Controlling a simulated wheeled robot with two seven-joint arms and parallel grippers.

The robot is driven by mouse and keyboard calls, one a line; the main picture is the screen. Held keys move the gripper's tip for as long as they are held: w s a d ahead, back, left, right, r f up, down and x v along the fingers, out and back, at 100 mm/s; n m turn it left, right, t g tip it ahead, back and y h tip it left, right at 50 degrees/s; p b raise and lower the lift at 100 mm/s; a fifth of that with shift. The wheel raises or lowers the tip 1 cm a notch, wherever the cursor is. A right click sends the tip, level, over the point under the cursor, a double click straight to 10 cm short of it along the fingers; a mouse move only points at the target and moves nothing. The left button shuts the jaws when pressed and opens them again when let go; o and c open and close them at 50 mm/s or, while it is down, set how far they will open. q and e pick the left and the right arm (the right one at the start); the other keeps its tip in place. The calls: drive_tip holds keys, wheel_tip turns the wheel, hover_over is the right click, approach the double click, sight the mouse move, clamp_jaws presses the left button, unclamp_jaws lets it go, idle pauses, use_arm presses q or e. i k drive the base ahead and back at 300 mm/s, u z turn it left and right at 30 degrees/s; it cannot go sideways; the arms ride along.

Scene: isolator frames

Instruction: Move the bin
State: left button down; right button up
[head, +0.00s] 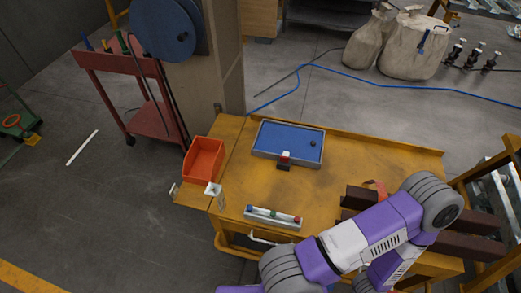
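An orange-red open bin (204,159) stands upright at the left end of the yellow workbench (240,165), close to the bench's left edge. It looks empty. No gripper is near it. A purple and grey arm of mine reaches in from the bottom over the right front of the bench, bends at its elbow and folds back down. Neither of my grippers shows in the head view.
A blue-floored tray (280,140) sits at the bench's back with a small red, white and black piece at its front edge. A grey rack (272,217) with coloured knobs lies in front. Brown beams (475,222) lie right. A red cart (140,95) stands left.

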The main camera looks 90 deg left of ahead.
sight(203, 162)
drive_tip(key=u, duration=5.2)
drive_tip(key=i, duration=3)
drive_tip(key=z, duration=2.25)
